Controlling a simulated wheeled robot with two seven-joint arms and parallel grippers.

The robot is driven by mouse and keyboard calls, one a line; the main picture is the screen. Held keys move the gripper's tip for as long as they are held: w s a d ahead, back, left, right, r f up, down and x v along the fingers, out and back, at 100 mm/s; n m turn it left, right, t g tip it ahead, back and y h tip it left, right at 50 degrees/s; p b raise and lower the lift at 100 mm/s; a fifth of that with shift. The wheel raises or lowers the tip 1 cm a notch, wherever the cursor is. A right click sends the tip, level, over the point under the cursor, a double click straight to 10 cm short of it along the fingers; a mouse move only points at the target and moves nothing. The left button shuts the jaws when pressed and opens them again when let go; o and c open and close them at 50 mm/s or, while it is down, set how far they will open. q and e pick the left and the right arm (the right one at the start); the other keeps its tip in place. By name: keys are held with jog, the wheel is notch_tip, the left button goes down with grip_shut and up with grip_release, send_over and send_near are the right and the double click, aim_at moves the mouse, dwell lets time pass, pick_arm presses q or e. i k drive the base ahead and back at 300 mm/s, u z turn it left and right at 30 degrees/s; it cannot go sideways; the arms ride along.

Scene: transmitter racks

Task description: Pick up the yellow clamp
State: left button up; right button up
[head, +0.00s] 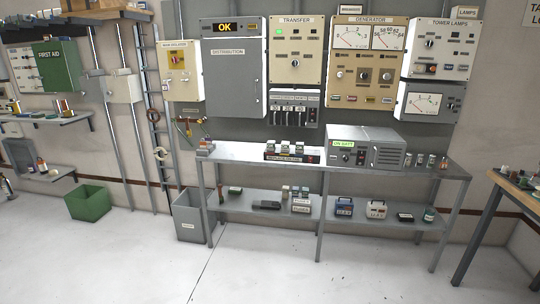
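I cannot clearly pick out a yellow clamp at this distance. A small yellowish and red item (186,127) hangs on the wall below the main isolator box (181,86), left of the long metal bench. It is too small to tell whether it is the clamp. Neither of my grippers is in view.
A grey two-level bench (232,149) stands below the wall panels, with a grey unit (376,153) and small items on it. A grey bin (187,222) and a green crate (88,204) stand left. A wooden table (511,187) stands right. The floor in front is clear.

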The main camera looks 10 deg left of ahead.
aim_at(187, 119)
jog(key=i, duration=2)
jog(key=u, duration=3.05)
jog(key=i, duration=0.7)
jog(key=z, duration=2.2)
jog(key=i, duration=1.15)
jog(key=z, duration=0.25)
